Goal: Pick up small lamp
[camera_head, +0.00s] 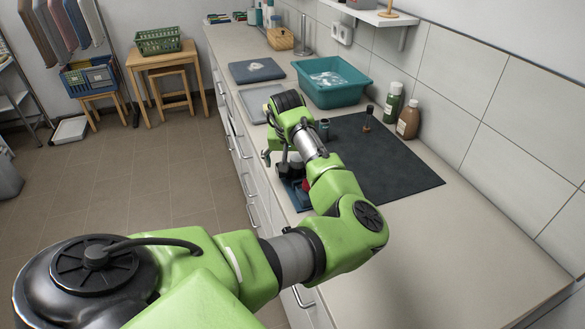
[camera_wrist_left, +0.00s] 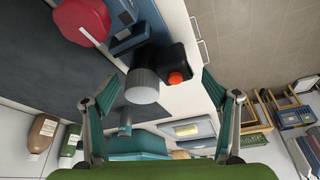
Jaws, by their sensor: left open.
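A small item with a ribbed grey round head and a dark body (camera_wrist_left: 142,86), which looks like the small lamp, stands between my fingers in the left wrist view. It touches or overlaps a black block with an orange-red knob (camera_wrist_left: 176,76); I cannot tell whether they are one thing. My left gripper (camera_wrist_left: 161,82) is open, with one finger on each side and a gap to the grey head. In the head view the left gripper (camera_head: 284,158) points down at the counter's front edge, where my wrist partly hides the item. My right gripper is not in view.
A blue tray (camera_head: 293,198) with a red item (camera_head: 307,184) lies close by on the counter. A dark mat (camera_head: 385,165), teal tub (camera_head: 334,92), green bottle (camera_head: 391,104) and brown bottle (camera_head: 408,120) are behind. The counter's near right (camera_head: 450,260) is clear.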

